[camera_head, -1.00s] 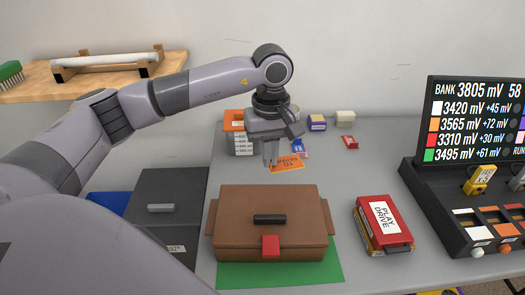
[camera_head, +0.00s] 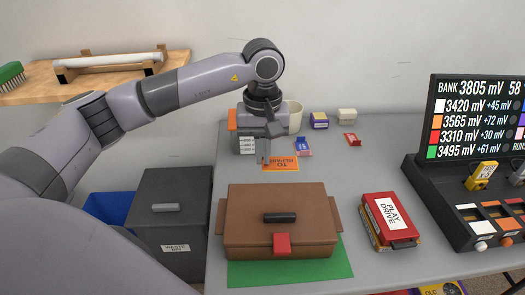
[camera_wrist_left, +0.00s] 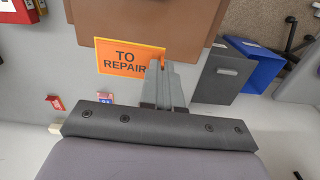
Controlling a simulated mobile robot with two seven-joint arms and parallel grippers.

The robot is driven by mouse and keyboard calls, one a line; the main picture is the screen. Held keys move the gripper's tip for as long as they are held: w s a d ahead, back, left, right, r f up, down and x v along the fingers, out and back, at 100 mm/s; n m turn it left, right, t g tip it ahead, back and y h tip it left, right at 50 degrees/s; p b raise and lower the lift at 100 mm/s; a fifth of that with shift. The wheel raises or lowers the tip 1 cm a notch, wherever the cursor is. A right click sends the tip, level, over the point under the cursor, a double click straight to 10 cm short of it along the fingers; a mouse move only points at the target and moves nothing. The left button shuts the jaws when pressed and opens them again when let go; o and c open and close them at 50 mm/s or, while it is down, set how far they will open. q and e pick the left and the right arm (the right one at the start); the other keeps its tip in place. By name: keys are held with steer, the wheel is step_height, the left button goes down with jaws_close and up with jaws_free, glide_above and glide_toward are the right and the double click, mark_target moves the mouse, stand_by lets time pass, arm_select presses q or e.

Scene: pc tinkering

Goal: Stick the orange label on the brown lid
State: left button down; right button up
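The brown lid (camera_head: 305,203) tops a brown case with a black handle and a red latch, on the table. Its far edge shows in the left wrist view (camera_wrist_left: 180,25). The orange label (camera_head: 281,165) reads "TO REPAIR" and is behind the case in the head view. In the left wrist view the label (camera_wrist_left: 112,57) overlaps the lid's edge, apart from the lid as far as I can tell. My left gripper (camera_head: 264,158) is shut on one side edge of the label. Its fingers (camera_wrist_left: 158,66) are close together there. My right gripper is in neither view.
The case sits on a green mat (camera_head: 338,268). A red "PLAY DRIVE" box (camera_head: 389,213) and a black display console (camera_head: 435,195) stand to the right. A dark waste bin (camera_head: 165,195) is left of the table. Small boxes and a cup (camera_head: 296,112) stand behind.

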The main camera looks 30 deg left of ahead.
arm_select(q)
steer(key=b, duration=0.6)
glide_above(262, 195)
step_height(262, 195, down, 7)
steer(key=shift+f, duration=0.8)
steer(key=shift+f+b, duration=0.25)
steer(key=shift+b, duration=0.15)
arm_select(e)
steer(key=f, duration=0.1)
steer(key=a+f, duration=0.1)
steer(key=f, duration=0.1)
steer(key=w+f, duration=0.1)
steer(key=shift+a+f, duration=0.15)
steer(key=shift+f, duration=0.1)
arm_select(q)
steer(key=shift+f+b, duration=0.45)
steer(key=shift+f, duration=0.1)
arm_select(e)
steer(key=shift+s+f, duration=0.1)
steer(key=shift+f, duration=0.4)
arm_select(q)
steer(key=c, duration=1.3)
jaws_free()
steer(key=shift+r, duration=3.65)
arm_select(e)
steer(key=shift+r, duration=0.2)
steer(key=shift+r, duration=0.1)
